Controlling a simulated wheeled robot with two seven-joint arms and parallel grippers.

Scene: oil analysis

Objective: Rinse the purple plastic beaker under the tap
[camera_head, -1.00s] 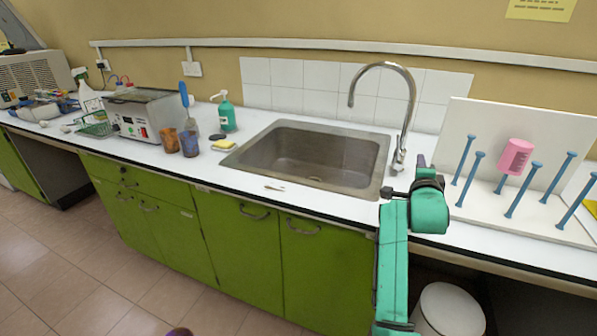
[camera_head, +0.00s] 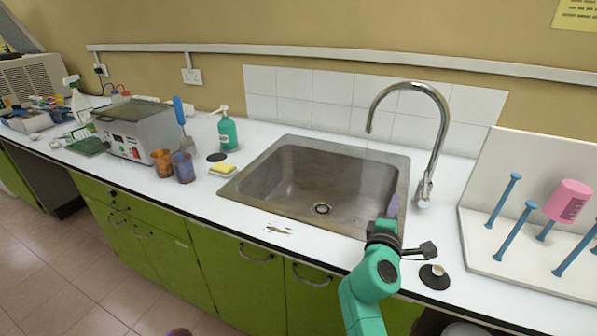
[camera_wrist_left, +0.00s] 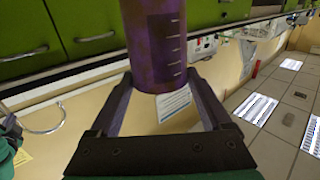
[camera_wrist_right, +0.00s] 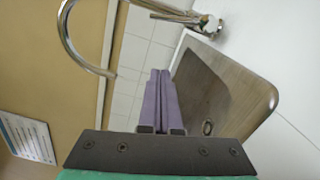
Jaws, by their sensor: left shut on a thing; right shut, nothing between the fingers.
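The purple beaker (camera_wrist_left: 155,45), with measuring marks and brownish stains, is between the fingers of my left gripper (camera_wrist_left: 158,78) in the left wrist view. A small purple patch at the bottom edge of the head view may be the beaker; the rest is out of frame there. The tap (camera_head: 441,130) is a tall chrome gooseneck at the back right of the sink (camera_head: 232,184). No water shows from its spout. My right gripper (camera_head: 393,206) is shut and empty at the sink's front right rim. The tap also shows in the right wrist view (camera_wrist_right: 75,45).
A peg rack (camera_head: 480,245) with a pink beaker (camera_head: 567,201) stands right of the tap. A black round object (camera_head: 434,276) lies near the counter's front. Left of the sink are a yellow sponge (camera_head: 222,169), a green bottle (camera_head: 227,132) and two stained beakers (camera_head: 183,167).

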